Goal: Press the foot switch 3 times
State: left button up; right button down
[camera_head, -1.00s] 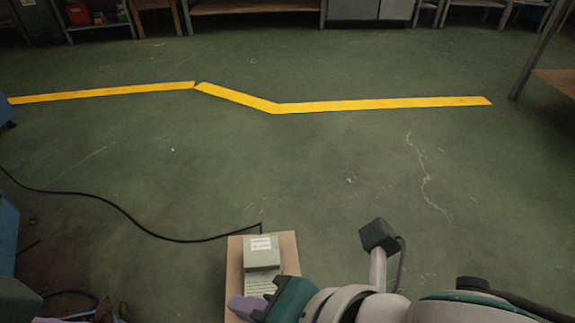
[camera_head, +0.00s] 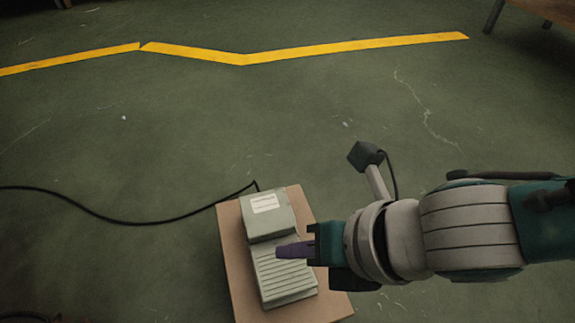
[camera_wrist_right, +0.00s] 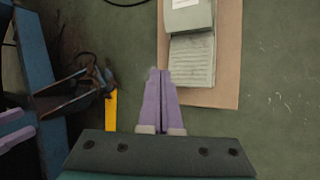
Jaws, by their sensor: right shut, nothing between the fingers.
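The foot switch (camera_head: 270,218) is a pale grey-green box with a white label and a ribbed pedal (camera_head: 285,283). It sits on a tan board (camera_head: 238,285) on the floor. My right gripper (camera_head: 280,251) is shut and empty, its purple fingers over the upper part of the pedal in the head view. In the right wrist view the fingers (camera_wrist_right: 160,75) point toward the left edge of the board, with the pedal (camera_wrist_right: 193,60) to their right. I cannot tell whether the fingertips touch the pedal. My left gripper is not in the head view.
A black cable (camera_head: 130,221) runs from the switch across the floor to the left. A yellow floor line (camera_head: 330,49) crosses the back. The green floor around the board is mostly clear.

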jog(key=b, duration=0.7)
send_over(279, 287)
jog(key=s+d, duration=0.1)
jog(key=d, duration=0.2)
jog(key=f, duration=0.7)
jog(key=shift+a+f, duration=0.15)
jog(key=shift+a, duration=0.1)
jog(key=shift+s+f+b, duration=0.2)
jog(key=shift+f+b, duration=0.2)
jog(key=shift+f, duration=0.3)
jog(key=shift+f, duration=0.4)
